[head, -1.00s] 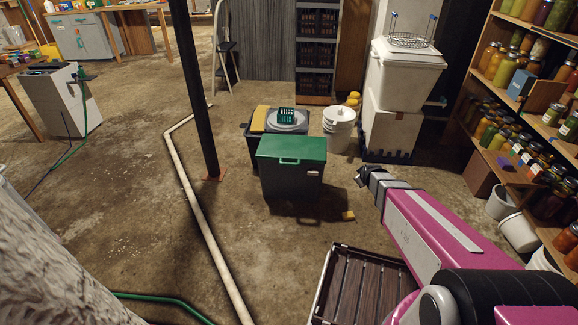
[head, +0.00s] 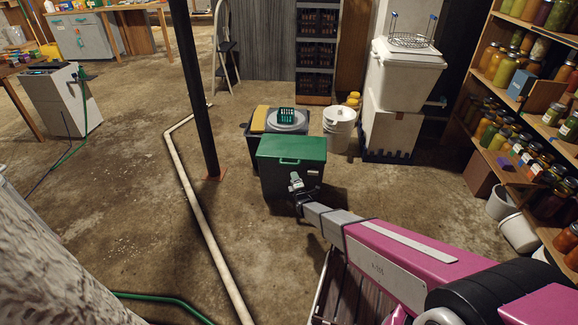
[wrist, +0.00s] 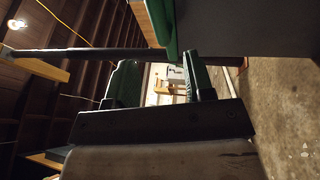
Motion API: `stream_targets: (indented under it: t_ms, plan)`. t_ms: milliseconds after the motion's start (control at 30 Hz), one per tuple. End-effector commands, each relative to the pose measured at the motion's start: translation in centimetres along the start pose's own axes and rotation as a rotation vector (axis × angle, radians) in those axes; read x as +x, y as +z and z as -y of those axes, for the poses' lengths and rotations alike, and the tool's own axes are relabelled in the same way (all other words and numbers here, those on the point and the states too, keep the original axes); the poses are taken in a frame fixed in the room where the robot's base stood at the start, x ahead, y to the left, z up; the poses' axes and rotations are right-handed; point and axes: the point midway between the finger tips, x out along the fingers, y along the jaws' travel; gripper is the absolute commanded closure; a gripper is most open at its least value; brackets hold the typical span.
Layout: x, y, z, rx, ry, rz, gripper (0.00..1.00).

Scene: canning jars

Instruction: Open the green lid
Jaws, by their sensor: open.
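The green lid (head: 292,148) lies flat and closed on a dark grey bin (head: 275,180) in the middle of the floor. A small green handle (head: 289,161) shows at its front edge. My gripper (head: 296,180) is just in front of the bin, below the lid's front edge, and covers part of the bin's front. In the wrist view my gripper (wrist: 160,78) is open, with its two green-padded fingers apart and nothing held between them. The lid's green edge (wrist: 168,28) shows beyond the fingers at the top. Whether a finger touches the lid or bin I cannot tell.
Another bin with a yellow block (head: 258,119) and a green basket (head: 287,115) stands behind. A white bucket (head: 339,128) is at its right. A black post (head: 195,90) and a white pipe (head: 190,200) are to the left. Jar shelves (head: 540,110) line the right.

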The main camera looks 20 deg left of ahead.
Motion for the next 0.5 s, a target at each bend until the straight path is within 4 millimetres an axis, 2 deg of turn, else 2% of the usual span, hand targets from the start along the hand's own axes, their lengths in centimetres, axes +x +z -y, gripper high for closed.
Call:
stream_targets:
  t_ms: [167, 500]
  plan:
    - [2.1, 0.1, 0.1, 0.002, 0.0, 0.0, 0.52]
    - [8.0, 0.1, 0.1, 0.003, -0.001, 0.001, 0.52]
